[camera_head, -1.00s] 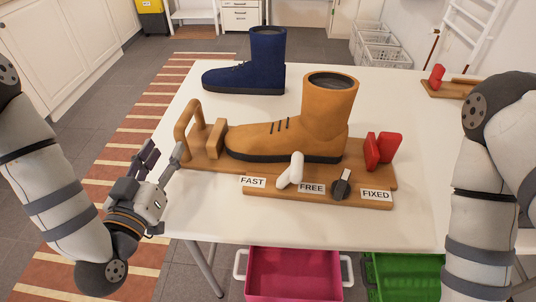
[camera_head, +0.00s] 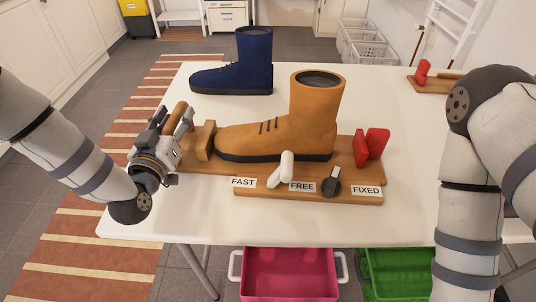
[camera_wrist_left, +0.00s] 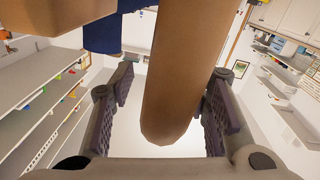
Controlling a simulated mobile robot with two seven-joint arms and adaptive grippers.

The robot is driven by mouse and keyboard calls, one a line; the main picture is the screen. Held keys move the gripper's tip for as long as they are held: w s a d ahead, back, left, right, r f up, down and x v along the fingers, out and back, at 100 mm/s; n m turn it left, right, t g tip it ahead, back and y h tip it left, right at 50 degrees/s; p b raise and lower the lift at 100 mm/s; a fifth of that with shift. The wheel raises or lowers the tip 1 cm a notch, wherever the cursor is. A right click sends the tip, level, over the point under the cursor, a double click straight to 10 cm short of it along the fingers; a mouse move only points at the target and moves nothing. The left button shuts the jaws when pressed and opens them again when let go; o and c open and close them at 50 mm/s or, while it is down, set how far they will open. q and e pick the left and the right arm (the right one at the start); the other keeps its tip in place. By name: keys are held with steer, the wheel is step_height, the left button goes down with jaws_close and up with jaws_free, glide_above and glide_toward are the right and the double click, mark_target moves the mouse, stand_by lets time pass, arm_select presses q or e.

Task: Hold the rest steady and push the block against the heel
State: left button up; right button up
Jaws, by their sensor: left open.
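A tan boot (camera_head: 300,125) stands on a wooden board (camera_head: 340,187), toe to the left. A wooden block (camera_head: 203,140) touches or nearly touches its toe. At the board's left end a wooden handle (camera_head: 178,113) is partly hidden by my left gripper (camera_head: 172,120). In the left wrist view the open fingers stand on either side of the handle bar (camera_wrist_left: 175,80), not closed on it.
The board's front has labels FAST, FREE and FIXED, a white lever (camera_head: 282,170) and a black knob (camera_head: 331,184). A blue boot (camera_head: 240,75) stands behind. Another wooden board with a red piece (camera_head: 421,72) lies far right. Pink (camera_head: 290,275) and green (camera_head: 400,275) bins sit below the front edge.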

arm_select(q)
jaws_close()
steer(key=shift+r, duration=0.2)
steer(key=shift+d, duration=0.2)
steer(key=shift+f, duration=0.25)
stand_by(0.9)
